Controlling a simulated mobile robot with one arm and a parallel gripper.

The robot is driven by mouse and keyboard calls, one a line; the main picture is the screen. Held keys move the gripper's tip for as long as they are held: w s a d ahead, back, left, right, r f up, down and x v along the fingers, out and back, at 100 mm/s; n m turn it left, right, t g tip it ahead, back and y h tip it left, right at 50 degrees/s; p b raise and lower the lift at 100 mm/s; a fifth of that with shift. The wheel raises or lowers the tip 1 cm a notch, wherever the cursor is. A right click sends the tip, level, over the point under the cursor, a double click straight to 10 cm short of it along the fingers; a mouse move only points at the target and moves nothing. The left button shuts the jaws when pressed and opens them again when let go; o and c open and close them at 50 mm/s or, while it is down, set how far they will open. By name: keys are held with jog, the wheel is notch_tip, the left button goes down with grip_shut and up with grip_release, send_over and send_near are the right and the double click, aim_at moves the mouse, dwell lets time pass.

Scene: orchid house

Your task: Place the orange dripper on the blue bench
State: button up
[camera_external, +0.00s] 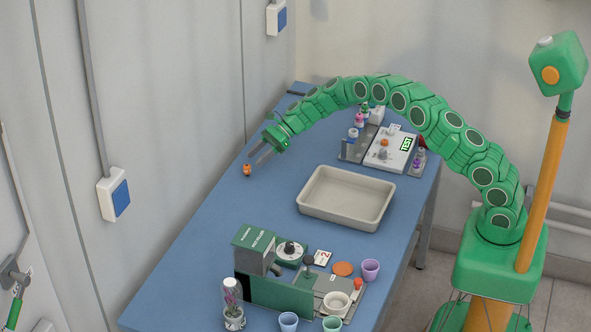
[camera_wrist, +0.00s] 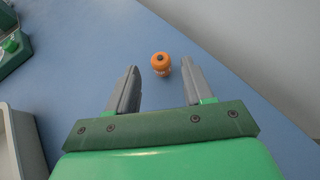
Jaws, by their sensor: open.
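The small orange dripper (camera_external: 247,170) stands on the blue bench (camera_external: 248,204) near its far left edge, close to the wall. In the wrist view the dripper (camera_wrist: 161,64) shows a dark spot on its top and lies just beyond the fingertips, between their lines. My gripper (camera_external: 258,160) is open and empty, pointing down and left towards the dripper. In the wrist view my gripper (camera_wrist: 160,72) shows two grey fingers well apart. I cannot tell the exact gap between the fingertips and the dripper.
A beige tray (camera_external: 345,200) lies mid-bench, right of the dripper. Scales (camera_external: 393,152) and small bottles stand at the back right. A green machine (camera_external: 280,285) with cups fills the front. Bench around the dripper is clear; the wall is close behind it.

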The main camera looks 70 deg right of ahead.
jog(key=v, duration=0.8)
jog(key=s+a+r+n+g, duration=0.3)
jog(key=s+a+r+n, duration=0.4)
jog(key=s+a+r, duration=0.5)
jog(key=s+a+r+n+g, duration=0.1)
jog(key=s+a+r+n, duration=0.15)
jog(key=s, duration=0.25)
jog(key=s+a+r+n+g+h, duration=0.1)
jog(key=s+a+n, duration=0.1)
jog(key=s+a, duration=0.15)
jog(key=s+a+r+n+g, duration=0.1)
jog(key=s+a+r+n, duration=0.1)
jog(key=s, duration=0.3)
jog(key=s+r+n+g+h, duration=0.15)
jog(key=s+n+h, duration=0.35)
jog(key=s, duration=1.4)
jog(key=s+d+f+n+h, duration=0.1)
jog(key=s+d+n+h, duration=0.1)
jog(key=s, duration=0.8)
jog(key=s+d+f+n+g+h, duration=0.1)
jog(key=s+d+n+h, duration=0.1)
jog(key=s+d+n, duration=0.2)
jog(key=s+d, duration=0.3)
jog(key=s, duration=0.3)
jog(key=shift+d, duration=0.2)
jog(key=shift+o, duration=0.5)
